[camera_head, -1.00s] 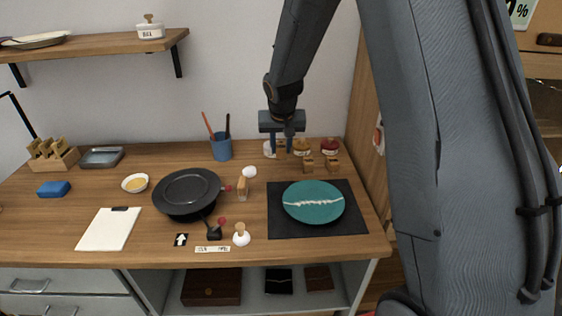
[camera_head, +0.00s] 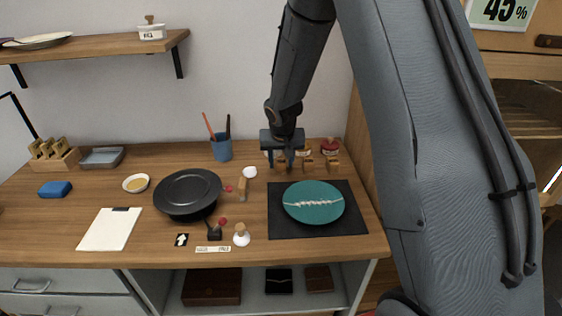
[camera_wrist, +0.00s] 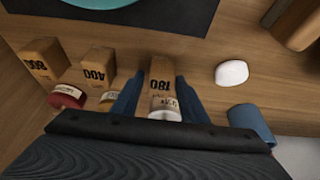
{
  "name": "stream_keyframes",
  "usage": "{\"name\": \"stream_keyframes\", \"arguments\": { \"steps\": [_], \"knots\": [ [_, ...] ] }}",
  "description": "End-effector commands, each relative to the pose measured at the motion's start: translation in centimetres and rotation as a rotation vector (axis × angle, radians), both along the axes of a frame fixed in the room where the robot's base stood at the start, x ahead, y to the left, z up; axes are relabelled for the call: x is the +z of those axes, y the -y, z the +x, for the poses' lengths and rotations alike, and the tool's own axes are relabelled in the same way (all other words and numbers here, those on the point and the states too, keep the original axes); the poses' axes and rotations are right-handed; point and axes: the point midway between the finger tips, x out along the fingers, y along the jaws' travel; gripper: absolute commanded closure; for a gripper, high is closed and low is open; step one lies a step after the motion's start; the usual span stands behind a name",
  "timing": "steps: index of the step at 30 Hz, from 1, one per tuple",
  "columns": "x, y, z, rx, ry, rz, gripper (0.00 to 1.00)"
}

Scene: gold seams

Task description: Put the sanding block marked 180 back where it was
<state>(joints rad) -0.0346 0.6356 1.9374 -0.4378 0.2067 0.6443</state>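The sanding block marked 180 (camera_wrist: 162,72) is a small tan block, its number upside down in the wrist view. It stands between the two fingers of my gripper (camera_wrist: 161,90), which lie close against its sides. In the head view my gripper (camera_head: 281,158) is low at the back right of the bench, with the 180 block (camera_head: 281,168) between its fingers. The block lines up with two similar blocks, marked 400 (camera_wrist: 88,72) and 800 (camera_wrist: 45,58). The block's underside is hidden, so contact with the bench cannot be told.
Jars stand just behind the blocks: a white-lidded one (camera_wrist: 165,110), a tan one (camera_wrist: 108,101) and a red one (camera_wrist: 67,96). A teal plate (camera_head: 313,190) lies on a black mat (camera_head: 350,222) in front. A blue cup (camera_head: 222,147) and white round object (camera_head: 249,172) are left.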

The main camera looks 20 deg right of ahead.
Motion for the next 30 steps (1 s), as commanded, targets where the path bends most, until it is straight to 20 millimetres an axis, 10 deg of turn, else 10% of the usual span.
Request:
{"name": "stream_keyframes", "arguments": {
  "steps": [14, 30],
  "knots": [
    [0.7, 0.0, 0.0, -0.001, 0.002, 0.0, 0.55],
    [8.6, -0.7, -3.2, 0.0, 0.004, 0.0, 0.55]
  ]
}}
